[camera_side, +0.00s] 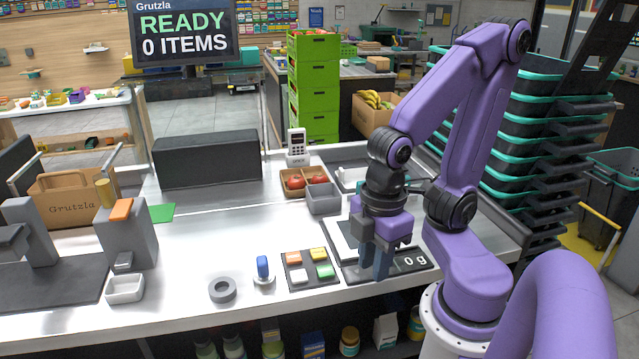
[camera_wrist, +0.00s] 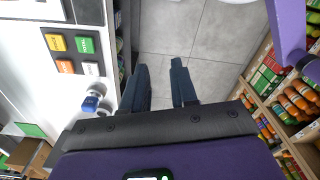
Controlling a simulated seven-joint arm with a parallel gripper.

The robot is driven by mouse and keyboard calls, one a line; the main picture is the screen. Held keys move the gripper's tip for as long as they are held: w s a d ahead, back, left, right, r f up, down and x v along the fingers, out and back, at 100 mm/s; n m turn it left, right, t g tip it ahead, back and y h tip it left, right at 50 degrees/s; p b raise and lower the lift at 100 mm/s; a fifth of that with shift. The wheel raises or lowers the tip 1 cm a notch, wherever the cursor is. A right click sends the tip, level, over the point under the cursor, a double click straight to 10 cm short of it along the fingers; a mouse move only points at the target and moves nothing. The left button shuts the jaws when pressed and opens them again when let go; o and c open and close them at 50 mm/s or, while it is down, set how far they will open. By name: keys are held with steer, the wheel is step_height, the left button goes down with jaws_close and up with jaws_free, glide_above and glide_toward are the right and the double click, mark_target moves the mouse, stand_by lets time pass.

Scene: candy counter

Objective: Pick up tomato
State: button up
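Two red tomatoes show in the side view, one on the left (camera_side: 294,182) and one on the right (camera_side: 318,179). Each lies in a compartment of a brown divided box (camera_side: 284,172) at the back of the counter. My gripper (camera_side: 375,272) is in front of and to the right of the box, pointing down, with its fingers low by the scale. In the wrist view my gripper (camera_wrist: 159,66) has its two dark fingers apart with nothing between them. No tomato shows in the wrist view.
A scale (camera_side: 408,262) reading 0 g is by my gripper. A pad with coloured buttons (camera_side: 292,278), a blue-topped stamp (camera_side: 263,270) and a grey ring (camera_side: 222,289) are to its left. A grey bin (camera_side: 324,203) adjoins the box. The counter's left middle is mostly clear.

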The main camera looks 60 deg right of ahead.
steer(key=o, duration=0.4)
steer(key=shift+o, duration=0.2)
